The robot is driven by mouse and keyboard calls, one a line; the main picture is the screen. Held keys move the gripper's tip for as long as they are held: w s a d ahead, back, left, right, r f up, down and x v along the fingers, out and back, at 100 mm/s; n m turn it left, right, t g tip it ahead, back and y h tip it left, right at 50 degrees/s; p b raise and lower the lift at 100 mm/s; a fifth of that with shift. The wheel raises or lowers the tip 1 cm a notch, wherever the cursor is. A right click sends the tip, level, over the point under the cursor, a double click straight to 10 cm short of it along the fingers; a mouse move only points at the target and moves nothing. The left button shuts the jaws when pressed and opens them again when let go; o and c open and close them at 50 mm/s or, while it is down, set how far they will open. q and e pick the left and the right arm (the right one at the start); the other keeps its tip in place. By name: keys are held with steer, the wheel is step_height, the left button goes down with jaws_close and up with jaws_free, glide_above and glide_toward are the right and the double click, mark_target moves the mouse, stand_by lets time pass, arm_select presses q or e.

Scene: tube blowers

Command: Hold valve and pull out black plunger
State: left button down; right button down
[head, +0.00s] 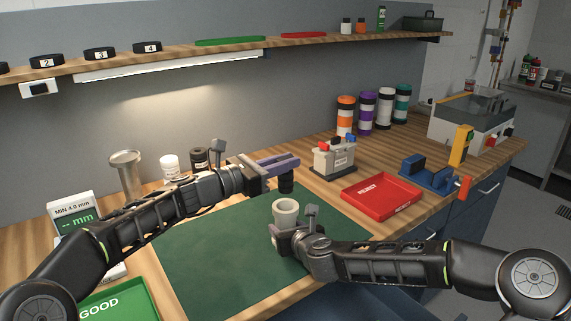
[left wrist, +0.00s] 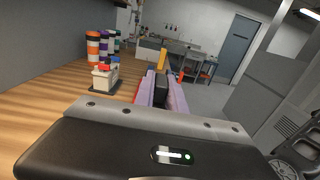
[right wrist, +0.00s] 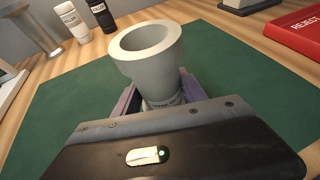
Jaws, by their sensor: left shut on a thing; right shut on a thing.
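The valve (head: 286,212) is a light grey, hollow cylinder standing upright over the green mat. My right gripper (head: 287,232) is shut on its lower part. In the right wrist view the valve (right wrist: 147,62) shows an open, empty-looking mouth between the purple fingers. The black plunger (head: 286,184) hangs below the purple fingers of my left gripper (head: 282,165), which is shut on it. It appears above the valve and apart from it. In the left wrist view the plunger (left wrist: 160,88) sits between the fingers; its lower end is hidden there.
A red reject tray (head: 382,196) lies right of the green mat (head: 215,255). A green GOOD tray (head: 118,303) is at front left. A gauge (head: 73,212), a metal cup (head: 126,170) and small bottles (head: 170,165) stand behind my left arm. The mat's middle is clear.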

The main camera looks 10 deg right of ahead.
steer(key=c, duration=0.6)
jaws_free()
steer(key=shift+o, duration=0.2)
steer(key=shift+s+r, duration=0.1)
steer(key=v, duration=1)
steer(key=shift+d+r, duration=0.1)
steer(key=shift+d, duration=0.1)
steer(key=shift+s+a+r, duration=0.1)
steer(key=shift+s+r, duration=0.1)
steer(key=shift+s, duration=0.6)
